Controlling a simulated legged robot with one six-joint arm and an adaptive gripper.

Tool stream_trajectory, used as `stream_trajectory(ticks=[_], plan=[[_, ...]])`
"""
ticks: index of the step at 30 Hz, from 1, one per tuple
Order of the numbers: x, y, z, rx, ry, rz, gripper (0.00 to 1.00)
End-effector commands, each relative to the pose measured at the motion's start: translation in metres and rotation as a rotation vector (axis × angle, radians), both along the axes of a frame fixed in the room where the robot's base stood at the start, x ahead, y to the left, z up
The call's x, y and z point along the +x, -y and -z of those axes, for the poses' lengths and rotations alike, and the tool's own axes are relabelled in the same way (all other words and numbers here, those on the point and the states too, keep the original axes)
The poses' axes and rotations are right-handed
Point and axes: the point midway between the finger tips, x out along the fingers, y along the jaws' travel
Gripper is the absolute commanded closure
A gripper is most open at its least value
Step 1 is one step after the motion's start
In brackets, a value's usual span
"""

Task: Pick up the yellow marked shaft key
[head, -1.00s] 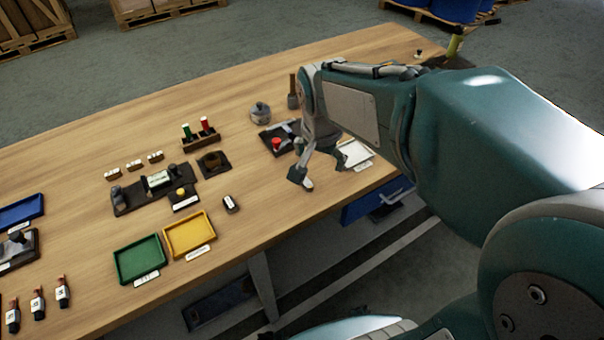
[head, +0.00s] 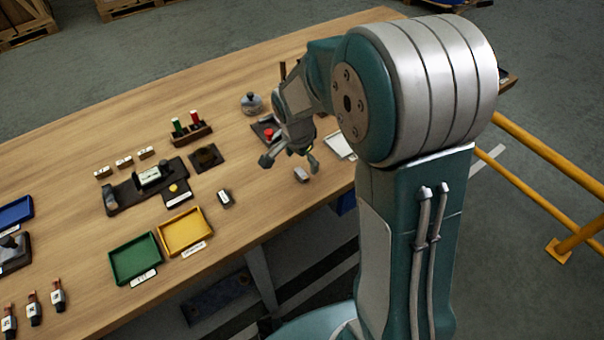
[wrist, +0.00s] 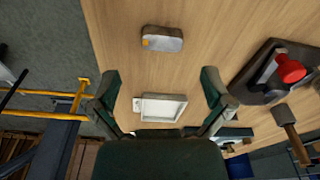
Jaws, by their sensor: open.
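A small grey block-shaped key with a yellow mark at one end (wrist: 162,39) lies flat on the wooden table in the wrist view. In the head view a small grey block (head: 302,174) lies near the table's front edge, just below my gripper, and its mark is too small to make out. My gripper (head: 289,163) is open and empty above the table. In the wrist view its two fingers (wrist: 160,82) are spread wide, and the key lies beyond them, between their lines, untouched.
A white tray (wrist: 163,107) shows between my fingers. A dark fixture with a red knob (wrist: 290,69) stands right of the key. Another small block (head: 224,198) lies near the yellow tray (head: 184,232). Yellow rails (head: 545,170) stand beyond the table's right end.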

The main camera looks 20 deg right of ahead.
Motion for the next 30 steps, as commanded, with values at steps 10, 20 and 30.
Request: stream_trajectory(ticks=[10, 20, 30], plan=[[0.003, 0.001, 0.045, 0.0, -0.002, -0.001, 0.0], [0.003, 0.001, 0.045, 0.0, 0.0, -0.001, 0.45], [0.003, 0.001, 0.046, 0.0, -0.001, -0.001, 0.9]])
